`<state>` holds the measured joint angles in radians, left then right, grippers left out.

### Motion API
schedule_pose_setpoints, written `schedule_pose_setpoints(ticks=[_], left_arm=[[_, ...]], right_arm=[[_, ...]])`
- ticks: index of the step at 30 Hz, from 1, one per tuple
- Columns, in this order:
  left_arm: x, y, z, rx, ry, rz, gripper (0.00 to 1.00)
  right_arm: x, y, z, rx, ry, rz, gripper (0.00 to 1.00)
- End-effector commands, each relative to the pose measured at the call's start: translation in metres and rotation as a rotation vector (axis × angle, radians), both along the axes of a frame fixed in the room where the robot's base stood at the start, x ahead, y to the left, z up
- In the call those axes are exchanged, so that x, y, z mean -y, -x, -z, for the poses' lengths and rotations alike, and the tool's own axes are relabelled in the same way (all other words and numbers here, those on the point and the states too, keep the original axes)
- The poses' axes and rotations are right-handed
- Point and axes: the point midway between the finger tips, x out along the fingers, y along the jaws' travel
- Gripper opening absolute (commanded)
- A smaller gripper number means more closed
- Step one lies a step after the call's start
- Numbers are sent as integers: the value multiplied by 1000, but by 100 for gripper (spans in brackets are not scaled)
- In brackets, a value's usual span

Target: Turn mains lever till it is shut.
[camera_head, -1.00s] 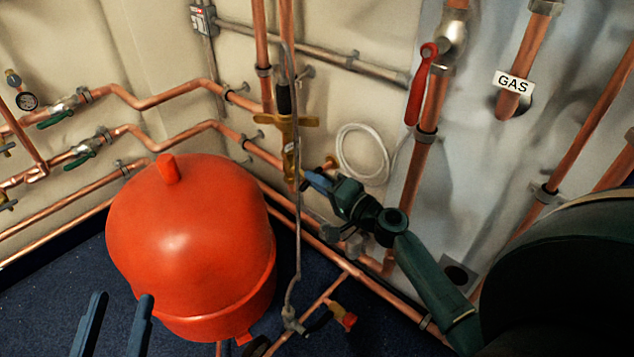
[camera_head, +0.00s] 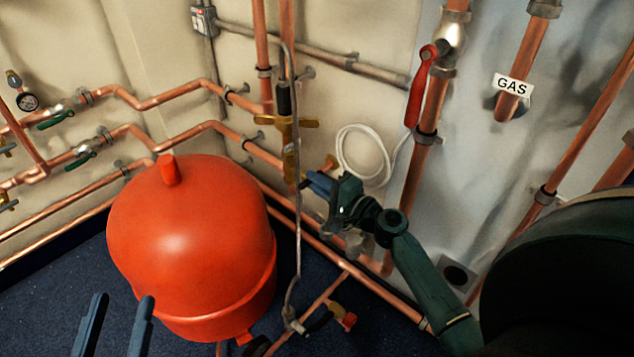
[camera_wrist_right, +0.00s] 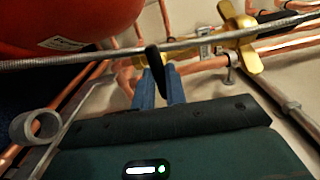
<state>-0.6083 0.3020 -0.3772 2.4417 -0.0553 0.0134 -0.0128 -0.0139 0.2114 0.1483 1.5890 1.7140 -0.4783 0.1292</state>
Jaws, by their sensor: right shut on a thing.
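A dark lever (camera_wrist_right: 155,62), which I take for the mains lever, stands between the blue fingers of my right gripper (camera_wrist_right: 160,84) in the right wrist view. In the head view my right gripper (camera_head: 318,183) is at the pipes right of the red tank, and the lever is hidden there or too small to tell. My left gripper (camera_head: 117,312) shows at the lower left, its two fingers apart and empty, in front of the tank.
The red tank (camera_head: 190,235) stands left of my right gripper. A grey hose (camera_head: 298,215) hangs close to that gripper and crosses the wrist view. A red-handled valve (camera_head: 420,88) and the GAS label (camera_head: 513,85) are at upper right. Green-handled valves (camera_head: 82,160) are at left.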

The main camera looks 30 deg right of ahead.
Motion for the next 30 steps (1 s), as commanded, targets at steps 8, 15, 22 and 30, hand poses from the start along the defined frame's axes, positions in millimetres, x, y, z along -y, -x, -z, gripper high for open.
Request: schedule_pose_setpoints(ticks=[8, 15, 22, 30], left_arm=[[0, 0, 1, -2, 0, -1, 40], [0, 0, 1, -3, 0, -1, 40], [0, 0, 0, -4, 1, -2, 40], [0, 0, -3, 3, -5, -4, 40]], right_arm=[[0, 0, 1, -3, -4, 1, 21], [0, 0, 0, -1, -2, 1, 34], [2, 4, 0, 0, -1, 1, 34], [17, 49, 1, -5, -1, 2, 34]])
